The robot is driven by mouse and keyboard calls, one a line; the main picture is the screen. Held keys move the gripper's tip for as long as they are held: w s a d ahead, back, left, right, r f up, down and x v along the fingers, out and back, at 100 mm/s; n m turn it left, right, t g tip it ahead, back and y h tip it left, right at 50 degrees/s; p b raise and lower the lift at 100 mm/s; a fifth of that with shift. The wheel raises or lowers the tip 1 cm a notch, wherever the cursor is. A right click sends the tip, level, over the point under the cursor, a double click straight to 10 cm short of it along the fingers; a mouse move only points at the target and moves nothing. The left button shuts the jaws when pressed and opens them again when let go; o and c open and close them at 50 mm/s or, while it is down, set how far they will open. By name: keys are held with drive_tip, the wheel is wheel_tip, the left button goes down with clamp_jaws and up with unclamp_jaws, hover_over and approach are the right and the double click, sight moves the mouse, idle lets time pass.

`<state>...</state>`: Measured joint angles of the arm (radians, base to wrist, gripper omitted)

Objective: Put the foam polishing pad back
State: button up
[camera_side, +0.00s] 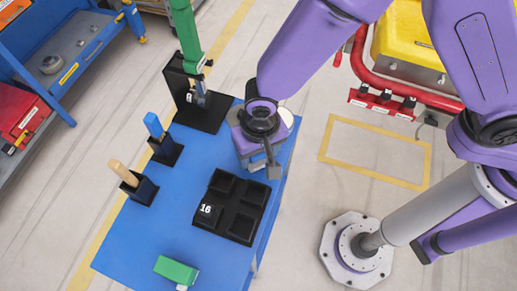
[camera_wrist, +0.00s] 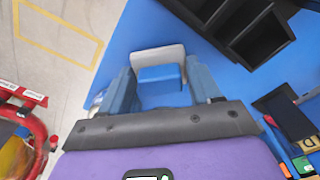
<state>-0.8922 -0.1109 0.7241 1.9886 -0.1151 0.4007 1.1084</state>
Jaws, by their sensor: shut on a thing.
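My gripper (camera_side: 259,163) is low over the right part of the blue table, just above the black tray in the side view. In the wrist view my gripper (camera_wrist: 162,78) is shut on a small block (camera_wrist: 160,72), pale grey at its far edge and blue in the middle. It looks to be the foam polishing pad, but the side view mostly hides it. A black tray (camera_side: 226,222) with several square compartments, one corner marked 16, lies close by; part of it shows at top right in the wrist view (camera_wrist: 246,38).
The blue table (camera_side: 140,243) also holds a black stand (camera_side: 199,117) with a green tool (camera_side: 187,35), blue-handled (camera_side: 153,125) and wood-handled (camera_side: 124,174) tools in black holders, and a green block (camera_side: 176,270). A white round thing (camera_side: 286,117) lies behind my gripper.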

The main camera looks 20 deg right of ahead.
drive_tip(key=shift+f, duration=0.15)
drive_tip(key=o, duration=1.1)
wheel_tip(320, 180, up, 12)
drive_tip(key=shift+s+r, duration=0.2)
drive_tip(key=shift+s, duration=0.1)
drive_tip(key=shift+d, duration=0.1)
drive_tip(key=s+d+r+n, duration=0.2)
drive_tip(key=s+d+n, duration=0.1)
drive_tip(key=d, duration=0.8)
drive_tip(key=s+d+r+n, duration=0.2)
drive_tip(key=s+d+n, duration=0.2)
drive_tip(key=d, duration=0.8)
drive_tip(key=s+d+r+n, duration=0.2)
drive_tip(key=s+d+n, duration=0.2)
drive_tip(key=d, duration=0.7)
drive_tip(key=shift+s+d+n, duration=0.15)
drive_tip(key=shift+d+n, duration=0.05)
drive_tip(key=shift+n, duration=0.6)
